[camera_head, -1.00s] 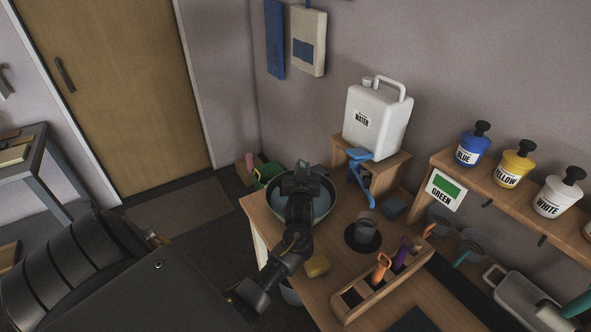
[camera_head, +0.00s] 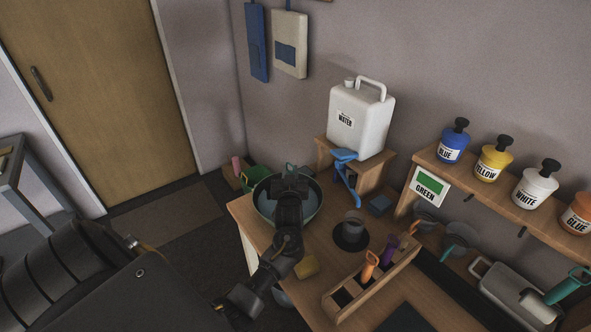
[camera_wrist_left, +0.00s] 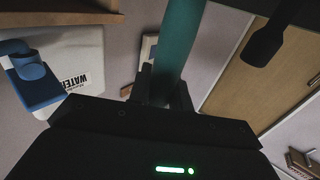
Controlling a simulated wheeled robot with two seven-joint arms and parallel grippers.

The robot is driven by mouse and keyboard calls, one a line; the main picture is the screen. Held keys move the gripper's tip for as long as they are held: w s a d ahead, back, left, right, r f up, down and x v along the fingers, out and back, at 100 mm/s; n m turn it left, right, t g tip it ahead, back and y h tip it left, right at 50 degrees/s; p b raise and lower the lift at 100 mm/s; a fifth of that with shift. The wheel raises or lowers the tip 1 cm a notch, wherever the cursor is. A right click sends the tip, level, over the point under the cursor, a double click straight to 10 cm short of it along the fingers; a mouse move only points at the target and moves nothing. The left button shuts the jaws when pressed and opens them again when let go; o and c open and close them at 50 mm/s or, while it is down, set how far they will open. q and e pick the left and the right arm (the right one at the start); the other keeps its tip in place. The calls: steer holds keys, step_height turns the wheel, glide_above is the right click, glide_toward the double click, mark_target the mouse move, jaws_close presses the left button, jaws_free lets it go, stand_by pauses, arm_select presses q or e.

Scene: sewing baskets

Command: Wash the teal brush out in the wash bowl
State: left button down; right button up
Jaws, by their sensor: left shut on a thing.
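My left gripper (camera_head: 290,180) is over the wash bowl (camera_head: 317,213), a dark round bowl with bluish water at the table's far left corner. It is shut on the teal brush (camera_head: 291,168), of which only a small teal tip shows above the fingers. In the left wrist view the brush's thick teal handle (camera_wrist_left: 179,45) runs up from between the fingers (camera_wrist_left: 166,98). The brush's lower end is hidden behind the gripper, so I cannot tell whether it touches the water. My right gripper is not in view.
A white water jug (camera_head: 360,120) with a blue tap (camera_head: 344,155) stands right of the bowl. A dark cup (camera_head: 353,227), a yellow sponge (camera_head: 306,266) and a wooden brush holder (camera_head: 352,298) are nearby. Paint bottles line the shelf (camera_head: 505,205) at right.

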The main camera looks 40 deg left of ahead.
arm_select(q)
steer(key=s+a, duration=0.2)
steer(key=shift+s+a+r+p, duration=0.1)
steer(key=shift+s+a+p, duration=0.05)
steer(key=shift+a+p, duration=0.25)
steer(key=shift+w+d, duration=1)
steer(key=shift+d, duration=0.05)
steer(key=shift+r, duration=0.1)
step_height(320, 180, up, 6)
steer(key=p, duration=0.5)
steer(key=shift+p, duration=0.4)
steer(key=shift+r, duration=0.2)
